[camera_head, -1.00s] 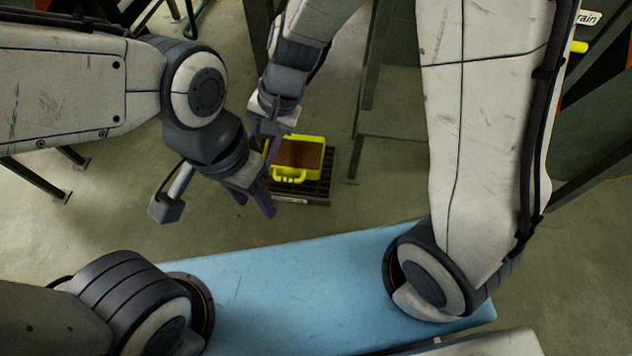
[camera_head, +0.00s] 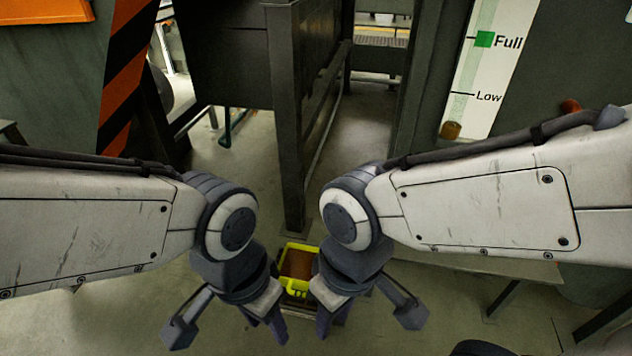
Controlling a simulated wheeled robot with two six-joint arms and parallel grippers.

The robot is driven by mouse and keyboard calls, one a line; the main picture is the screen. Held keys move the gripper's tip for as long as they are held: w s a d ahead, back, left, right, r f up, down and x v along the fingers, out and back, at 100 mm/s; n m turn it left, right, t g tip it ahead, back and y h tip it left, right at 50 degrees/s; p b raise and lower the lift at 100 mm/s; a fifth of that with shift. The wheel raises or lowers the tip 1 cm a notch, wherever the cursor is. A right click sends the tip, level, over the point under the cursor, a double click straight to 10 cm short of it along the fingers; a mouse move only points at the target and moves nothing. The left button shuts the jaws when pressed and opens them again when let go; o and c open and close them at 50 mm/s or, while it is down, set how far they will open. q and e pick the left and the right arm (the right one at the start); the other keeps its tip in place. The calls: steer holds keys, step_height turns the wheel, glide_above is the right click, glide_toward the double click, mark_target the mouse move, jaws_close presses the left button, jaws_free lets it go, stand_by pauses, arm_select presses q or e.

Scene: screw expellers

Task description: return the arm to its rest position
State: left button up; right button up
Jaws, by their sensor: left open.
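My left gripper (camera_head: 264,326) hangs down at the lower middle, at the end of my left arm that comes in from the left. It is open, with nothing seen between its fingers. My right gripper (camera_head: 334,319) hangs down just to the right of it, roughly mirroring it. Its fingers are dark and seen from above, so their opening is not clear. Both arms are bent at the wrist in nearly matching poses, and the two grippers are apart. A yellow crate (camera_head: 285,262) with brown contents shows on the floor between them, its sides partly hidden by both grippers.
A dark steel post (camera_head: 285,120) stands behind the crate, under a dark machine body (camera_head: 225,55). A level gauge panel (camera_head: 490,60) marked Full and Low is at the upper right. An orange and black striped panel (camera_head: 128,65) is at the upper left. Floor shows between them.

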step_height(320, 180, up, 49)
steer(key=p, duration=4.7)
steer(key=shift+p, duration=0.4)
